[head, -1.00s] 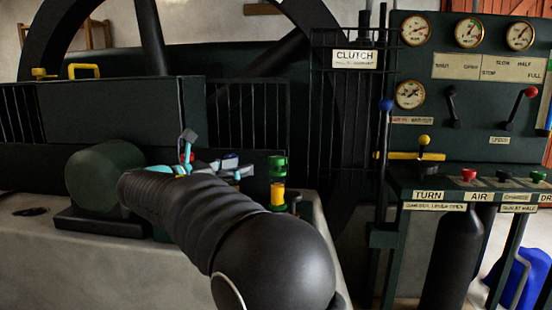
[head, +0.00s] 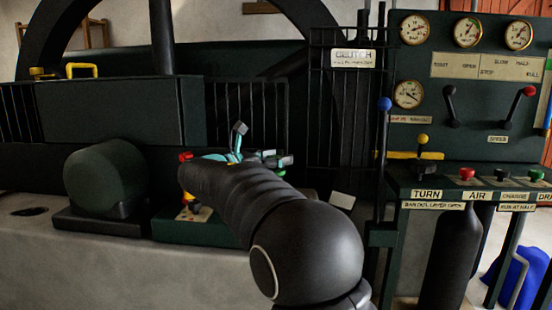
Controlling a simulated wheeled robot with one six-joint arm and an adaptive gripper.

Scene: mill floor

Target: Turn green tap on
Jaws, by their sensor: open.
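My gripper (head: 262,157) is at the far end of my dark, ribbed arm, above the green-based unit (head: 170,229) between the dark cylinder and the cage. Its grey and cyan finger parts are spread and hold nothing that I can see. A red knob (head: 186,157) shows just left of my gripper, and a yellow-orange fitting (head: 189,206) shows below my arm. I cannot tell whether my gripper touches anything.
A dark green motor-like cylinder (head: 104,177) stands at the left on the concrete plinth (head: 110,260). A barred guard (head: 245,110) is behind my gripper. At the right, a control panel (head: 480,60) has gauges and levers, with a blue-knobbed lever (head: 384,104) beside it.

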